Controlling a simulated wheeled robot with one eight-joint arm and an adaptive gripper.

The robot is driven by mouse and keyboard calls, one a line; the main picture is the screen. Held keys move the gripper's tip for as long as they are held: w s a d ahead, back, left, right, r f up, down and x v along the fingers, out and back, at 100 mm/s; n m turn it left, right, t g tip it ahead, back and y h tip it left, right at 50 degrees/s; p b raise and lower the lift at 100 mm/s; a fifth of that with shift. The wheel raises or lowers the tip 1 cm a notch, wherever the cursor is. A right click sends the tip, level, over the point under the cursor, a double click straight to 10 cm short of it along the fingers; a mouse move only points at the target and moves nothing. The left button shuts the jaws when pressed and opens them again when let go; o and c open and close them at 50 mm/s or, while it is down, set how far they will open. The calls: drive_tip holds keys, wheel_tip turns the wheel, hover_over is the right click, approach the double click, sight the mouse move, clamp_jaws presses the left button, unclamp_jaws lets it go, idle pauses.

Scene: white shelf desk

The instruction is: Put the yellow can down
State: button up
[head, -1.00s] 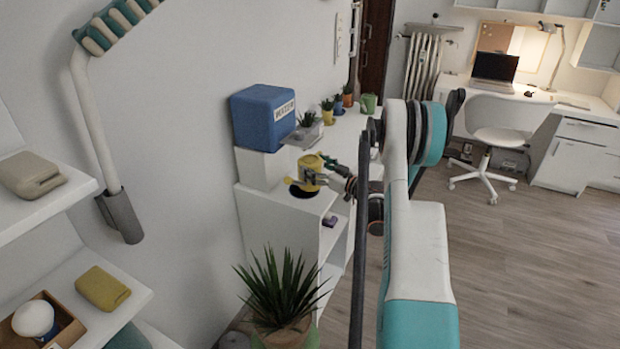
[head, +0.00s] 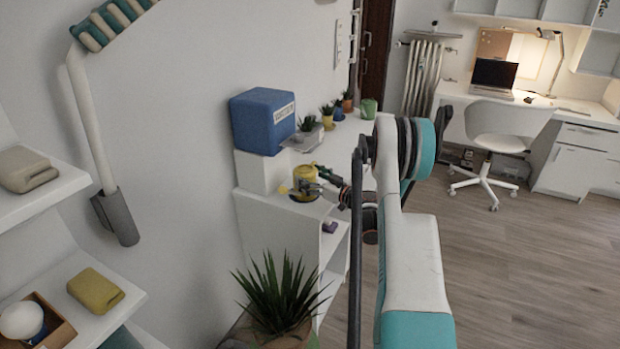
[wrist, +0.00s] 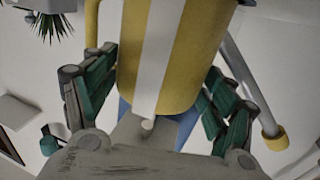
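The yellow can (head: 304,179) is at the near end of the white desk (head: 270,205), over a dark round spot (head: 302,195). It looks upright in the head view, but I cannot tell whether its base touches the surface. In the wrist view the can (wrist: 150,60) fills the middle, yellow with a white stripe, with a grey spout tipped in yellow at the right. My gripper (head: 325,178) reaches it from the right. Its green fingers lie on both sides of the can, closed around it. The fingertips are partly hidden.
A blue box-shaped dispenser (head: 263,120) stands on a white block (head: 262,172) just behind the can. Several small potted plants line the desk farther back. A small purple object (head: 329,227) lies on a shelf below. A large spiky plant (head: 279,300) stands in front.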

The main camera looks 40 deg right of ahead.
drive_tip(key=shift+o, duration=0.5)
drive_tip(key=shift+r, duration=0.15)
drive_tip(key=s+d+p, duration=0.1)
drive_tip(key=s+p, duration=0.3)
drive_tip(key=s, duration=0.8)
drive_tip(key=shift+d, duration=0.3)
